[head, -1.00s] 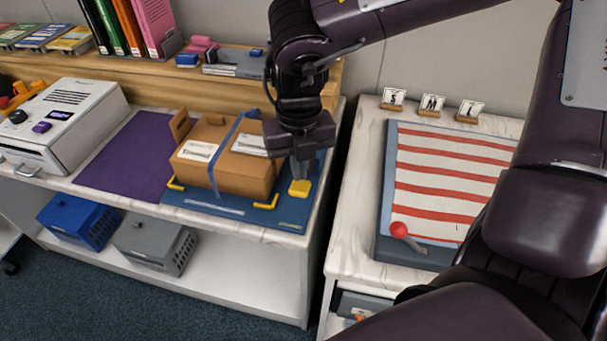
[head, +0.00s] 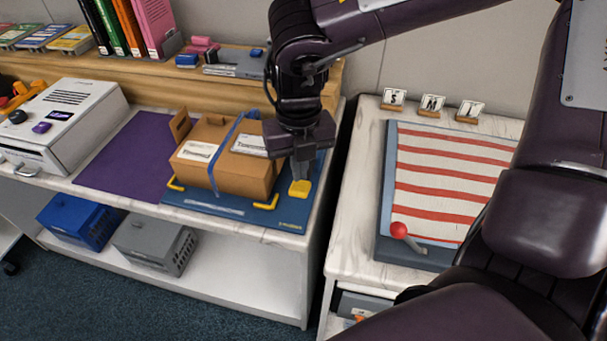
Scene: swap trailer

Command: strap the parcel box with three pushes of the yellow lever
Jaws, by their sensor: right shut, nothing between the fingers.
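The brown parcel box (head: 235,178) sits on a blue mat (head: 215,204) on the left counter. A blue strap (head: 226,160) runs over its top and down its front. The yellow lever (head: 300,188) is at the mat's right side, just right of the box. My right gripper (head: 301,176) points down right over the lever, shut and empty. Its tips are at or just above the yellow pad; I cannot tell whether they touch. The gripper hides the box's back right corner. My left gripper is out of view.
Yellow corner brackets (head: 267,202) stand at the box's front. A white machine (head: 62,122) and purple mat (head: 130,160) are to the left. A wooden shelf (head: 150,85) runs behind. A striped board (head: 450,185) with a red-knobbed lever (head: 399,230) is on the right counter.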

